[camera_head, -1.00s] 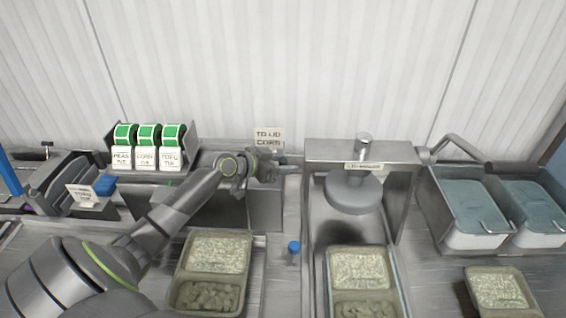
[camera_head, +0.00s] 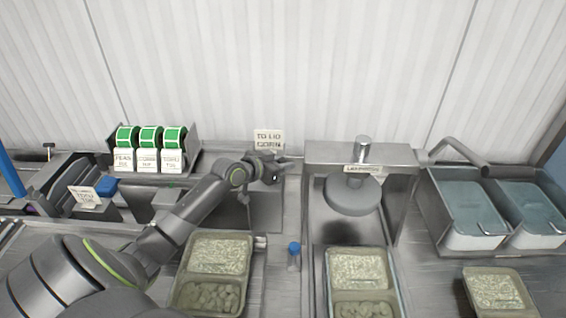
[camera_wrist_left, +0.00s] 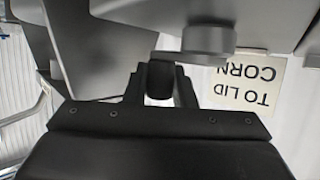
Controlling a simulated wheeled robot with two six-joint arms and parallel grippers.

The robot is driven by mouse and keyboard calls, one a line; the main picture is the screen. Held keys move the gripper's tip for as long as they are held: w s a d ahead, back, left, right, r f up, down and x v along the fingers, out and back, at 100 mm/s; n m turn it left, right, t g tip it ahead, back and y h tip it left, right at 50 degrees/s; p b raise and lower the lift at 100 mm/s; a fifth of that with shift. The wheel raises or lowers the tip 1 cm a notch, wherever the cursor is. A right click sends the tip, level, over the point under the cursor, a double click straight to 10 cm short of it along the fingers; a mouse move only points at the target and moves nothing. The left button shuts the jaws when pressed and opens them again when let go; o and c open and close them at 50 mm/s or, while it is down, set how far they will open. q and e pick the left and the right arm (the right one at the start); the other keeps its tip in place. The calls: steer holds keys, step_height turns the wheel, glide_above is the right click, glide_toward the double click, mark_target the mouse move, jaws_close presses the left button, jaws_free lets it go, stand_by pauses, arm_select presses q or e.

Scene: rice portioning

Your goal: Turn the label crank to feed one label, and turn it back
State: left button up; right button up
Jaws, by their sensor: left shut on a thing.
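My left gripper (camera_head: 280,164) is at the back, just below the TO LID CORN sign, over the grey label machine (camera_head: 264,208). In the left wrist view, my left gripper (camera_wrist_left: 160,88) has its two dark fingers shut on the black knob of the label crank (camera_wrist_left: 159,78). The knob sits between the fingers, below a rounded grey arm part (camera_wrist_left: 208,38). In the head view the crank is mostly hidden by my gripper. My right gripper is not in view.
The TO LID CORN sign (camera_head: 269,139) stands behind the gripper. Three green label rolls (camera_head: 149,137) stand at left. A filled tray (camera_head: 220,252) and a blue-capped bottle (camera_head: 294,249) are in front. The press stand (camera_head: 361,154) is to the right.

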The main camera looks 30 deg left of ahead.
arm_select(q)
steer(key=shift+w+a+f+n+y, duration=0.1)
steer(key=shift+w+a+n+y, duration=0.1)
steer(key=shift+n+y, duration=0.35)
steer(key=shift+w+a+n+y, duration=0.1)
steer(key=shift+a+n+y, duration=0.05)
steer(key=shift+n+y, duration=0.35)
steer(key=shift+y, duration=0.35)
steer(key=shift+a, duration=0.1)
steer(key=o, duration=1)
steer(key=shift+t, duration=0.3)
steer(key=shift+s+r, duration=0.3)
steer(key=shift+s, duration=0.35)
steer(key=shift+b+v, duration=1.15)
steer(key=shift+v, duration=6.85)
